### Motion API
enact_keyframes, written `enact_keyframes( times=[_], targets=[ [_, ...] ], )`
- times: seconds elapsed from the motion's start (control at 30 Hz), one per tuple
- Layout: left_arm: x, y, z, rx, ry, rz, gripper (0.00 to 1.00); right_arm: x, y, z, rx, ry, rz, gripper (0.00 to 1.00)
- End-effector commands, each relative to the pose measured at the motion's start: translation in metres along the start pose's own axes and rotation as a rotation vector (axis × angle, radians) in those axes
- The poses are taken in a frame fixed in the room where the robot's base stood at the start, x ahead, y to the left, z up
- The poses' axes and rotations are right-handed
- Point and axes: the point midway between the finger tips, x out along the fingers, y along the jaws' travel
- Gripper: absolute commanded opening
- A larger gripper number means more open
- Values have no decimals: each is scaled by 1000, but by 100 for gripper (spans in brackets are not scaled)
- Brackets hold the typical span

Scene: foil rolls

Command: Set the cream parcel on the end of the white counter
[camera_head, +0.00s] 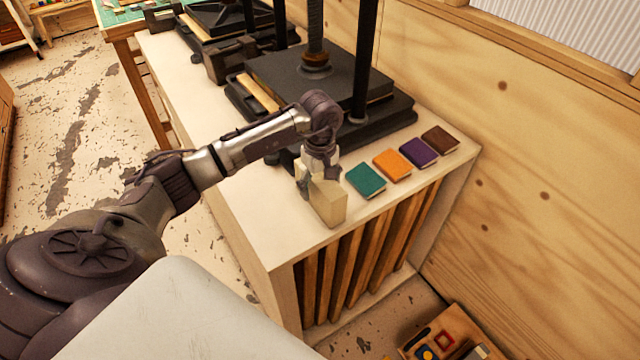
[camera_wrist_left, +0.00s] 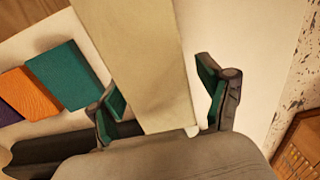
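The cream parcel (camera_head: 328,201) is a block at the near end of the white counter (camera_head: 262,226), close to the edge above the wooden slats. It appears to rest on the counter top. My left gripper (camera_head: 312,185) is over the parcel's far-left part, one finger on each side. In the left wrist view the parcel (camera_wrist_left: 140,60) runs between the two fingers (camera_wrist_left: 163,104). A narrow gap shows beside the right finger; the left finger is very close to the parcel, and contact is unclear. The fingers look open. My right gripper is not in view.
A teal book (camera_head: 366,180) lies just right of the parcel, then orange (camera_head: 392,166), purple (camera_head: 418,152) and brown (camera_head: 440,139) ones. A black press (camera_head: 330,85) stands behind. A wooden tray (camera_head: 450,335) is below at the right.

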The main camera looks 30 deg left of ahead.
Motion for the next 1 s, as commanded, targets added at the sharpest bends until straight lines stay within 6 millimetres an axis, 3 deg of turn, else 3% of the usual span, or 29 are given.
enact_keyframes(
  times=[0.33,0.8,1.0],
  targets=[
    [-7,0,0,0,0,-1,79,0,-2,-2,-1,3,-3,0],
    [-98,0,-1,0,2,2,79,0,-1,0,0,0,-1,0],
    [-117,0,0,0,1,0,79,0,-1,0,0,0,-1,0]
  ],
)
